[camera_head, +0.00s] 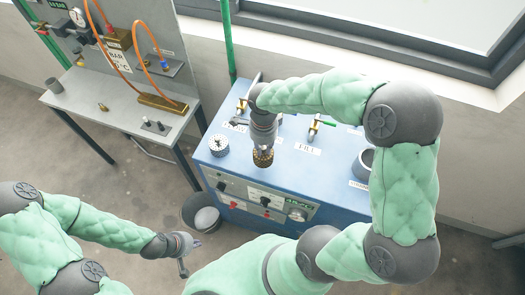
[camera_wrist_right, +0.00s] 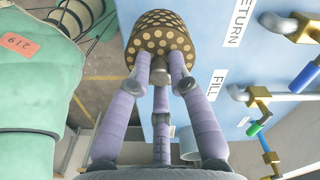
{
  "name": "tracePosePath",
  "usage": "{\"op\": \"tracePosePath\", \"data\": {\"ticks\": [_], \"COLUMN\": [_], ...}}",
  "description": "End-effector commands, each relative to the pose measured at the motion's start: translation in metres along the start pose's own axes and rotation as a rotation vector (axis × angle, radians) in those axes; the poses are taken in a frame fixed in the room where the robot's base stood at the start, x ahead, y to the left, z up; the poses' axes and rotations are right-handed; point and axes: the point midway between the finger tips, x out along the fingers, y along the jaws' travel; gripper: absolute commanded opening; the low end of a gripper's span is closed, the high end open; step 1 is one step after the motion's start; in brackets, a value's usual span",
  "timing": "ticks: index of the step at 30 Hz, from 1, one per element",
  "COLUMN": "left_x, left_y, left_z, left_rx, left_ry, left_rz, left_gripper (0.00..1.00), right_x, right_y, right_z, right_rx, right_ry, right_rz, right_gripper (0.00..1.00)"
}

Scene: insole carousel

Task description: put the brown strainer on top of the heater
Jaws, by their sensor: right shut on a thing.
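In the head view the strainer (camera_head: 263,158) shows below my right gripper (camera_head: 263,142), over the front part of the blue heater's top (camera_head: 225,176). I cannot tell whether it touches that top. The wrist view also shows the blue top (camera_wrist_right: 215,75) with RETURN and FILL labels. My left gripper (camera_head: 184,258) is low at the left, away from the heater; its opening is unclear.
A workbench (camera_head: 90,107) with gauges and orange hoses stands at the upper left.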

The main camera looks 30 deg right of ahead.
Motion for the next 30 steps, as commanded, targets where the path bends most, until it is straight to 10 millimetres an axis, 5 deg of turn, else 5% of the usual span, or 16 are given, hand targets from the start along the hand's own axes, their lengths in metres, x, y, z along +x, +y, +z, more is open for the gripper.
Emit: {"op": "tracePosePath", "data": {"ticks": [13,26,27,29,30], "left_x": [0.001,0.005,0.004,0.004,0.004], "left_y": [0.0,-0.002,-0.002,-0.002,-0.001], "left_z": [0.0,0.0,0.0,0.0,0.0], "left_rx": [0.0,0.0,0.0,0.0,0.0], "left_ry": [0.0,0.0,0.0,0.0,0.0], "left_rz": [0.0,0.0,0.0,0.0,0.0], "left_gripper": [0.0,0.0,0.0,0.0,0.0], "right_x": [0.038,0.044,0.044,0.043,0.043], "right_y": [-0.008,-0.009,-0.008,-0.008,-0.008], "right_z": [0.001,0.001,0.001,0.001,0.001], "right_rx": [0.001,0.001,0.0,0.0,0.0], "right_ry": [0.0,-0.001,-0.001,-0.001,-0.001], "right_rz": [0.001,-0.001,0.0,0.0,0.0], "right_gripper": [0.0,0.0,0.28,0.44,0.44]}}
